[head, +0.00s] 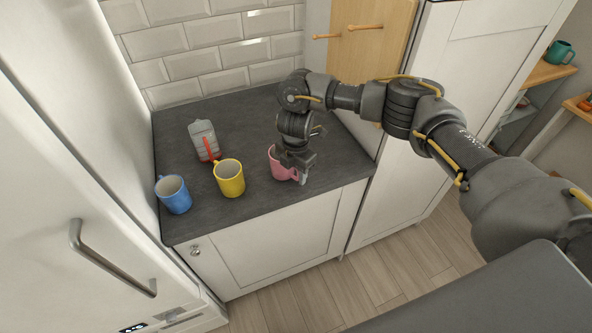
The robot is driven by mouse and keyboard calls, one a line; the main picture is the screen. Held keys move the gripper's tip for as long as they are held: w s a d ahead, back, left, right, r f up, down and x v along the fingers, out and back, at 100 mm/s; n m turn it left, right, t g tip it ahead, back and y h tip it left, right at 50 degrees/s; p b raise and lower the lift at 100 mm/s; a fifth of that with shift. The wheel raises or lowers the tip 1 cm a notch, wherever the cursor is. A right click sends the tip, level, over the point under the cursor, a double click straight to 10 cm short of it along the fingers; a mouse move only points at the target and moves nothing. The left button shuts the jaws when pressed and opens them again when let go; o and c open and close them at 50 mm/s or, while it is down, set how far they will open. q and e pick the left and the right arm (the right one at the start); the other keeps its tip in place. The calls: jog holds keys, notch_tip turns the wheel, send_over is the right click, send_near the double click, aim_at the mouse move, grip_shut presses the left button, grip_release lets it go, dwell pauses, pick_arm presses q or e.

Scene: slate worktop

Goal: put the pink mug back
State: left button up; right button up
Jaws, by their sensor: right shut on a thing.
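The pink mug (280,169) is on or just above the right part of the slate worktop (252,120), near its front edge; I cannot tell whether it touches the surface. My right gripper (297,176) points down at the mug's right side and is shut on it. The gripper and wrist hide part of the mug's rim and right side. My left gripper is not in the head view.
A yellow mug (230,179) and a blue mug (174,196) stand left of the pink mug. A clear jug-like container (202,136) with a red handle stands behind them. The worktop's back middle is clear.

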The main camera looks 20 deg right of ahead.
jog(key=shift+f, duration=0.1)
jog(key=shift+f, duration=0.2)
jog(key=o, duration=1.4)
jog(key=shift+r, duration=0.15)
jog(key=shift+r, duration=0.3)
notch_tip(320, 180, up, 12)
jog(key=shift+s+f+b, duration=0.15)
jog(key=shift+f+b, duration=0.05)
jog(key=shift+b, duration=0.7)
